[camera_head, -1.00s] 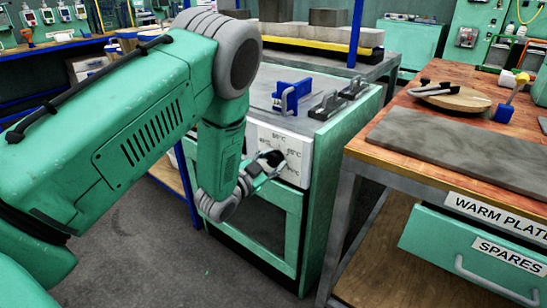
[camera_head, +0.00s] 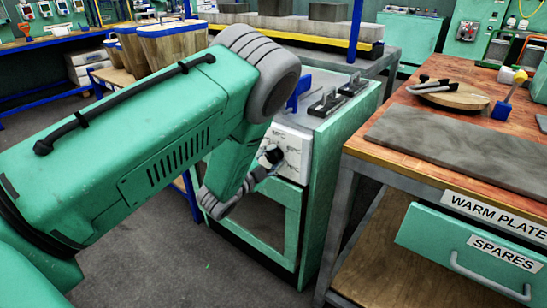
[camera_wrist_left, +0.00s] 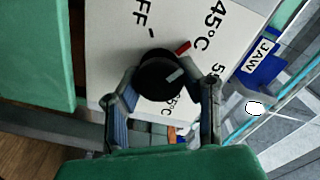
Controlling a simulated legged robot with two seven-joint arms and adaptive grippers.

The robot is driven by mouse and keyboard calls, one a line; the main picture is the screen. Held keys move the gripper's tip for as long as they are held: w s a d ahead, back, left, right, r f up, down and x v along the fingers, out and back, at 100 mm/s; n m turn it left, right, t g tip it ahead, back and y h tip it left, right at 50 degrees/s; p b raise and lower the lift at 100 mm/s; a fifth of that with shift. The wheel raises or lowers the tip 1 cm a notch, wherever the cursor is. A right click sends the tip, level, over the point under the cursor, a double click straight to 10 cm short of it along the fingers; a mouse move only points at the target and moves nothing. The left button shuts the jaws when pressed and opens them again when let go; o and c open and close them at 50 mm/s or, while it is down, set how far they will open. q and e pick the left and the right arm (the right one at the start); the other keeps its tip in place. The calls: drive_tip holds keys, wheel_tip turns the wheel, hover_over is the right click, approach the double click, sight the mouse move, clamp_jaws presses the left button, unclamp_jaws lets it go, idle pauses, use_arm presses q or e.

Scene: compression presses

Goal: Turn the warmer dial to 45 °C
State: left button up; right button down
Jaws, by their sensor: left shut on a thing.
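The warmer (camera_head: 335,165) is a green cabinet with a white dial panel (camera_head: 296,150). Its black round dial (camera_head: 272,156) also shows in the left wrist view (camera_wrist_left: 157,74), with a white line on its face pointing up and right. There, a red mark (camera_wrist_left: 183,47) lies by the 45°C label (camera_wrist_left: 210,25); OFF (camera_wrist_left: 142,14) is to its left and other temperature labels are partly hidden. My left gripper (camera_head: 266,166) is shut on the dial, one finger on each side, as the wrist view (camera_wrist_left: 163,98) shows. My right gripper is not in view.
Black toggle clamps (camera_head: 340,95) and a blue part (camera_head: 298,92) stand on the warmer's top. A wooden bench (camera_head: 400,134) with a grey plate (camera_head: 455,150) stands close on the right. My left arm hides part of the warmer.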

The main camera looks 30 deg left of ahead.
use_arm(q)
drive_tip(key=shift+s+d+f, duration=0.1)
drive_tip(key=shift+d+f, duration=0.05)
drive_tip(key=shift+f, duration=0.05)
drive_tip(key=o, duration=1)
drive_tip(key=shift+o, duration=0.9)
drive_tip(key=shift+r, duration=0.1)
drive_tip(key=s+a, duration=0.1)
drive_tip(key=s, duration=1.1)
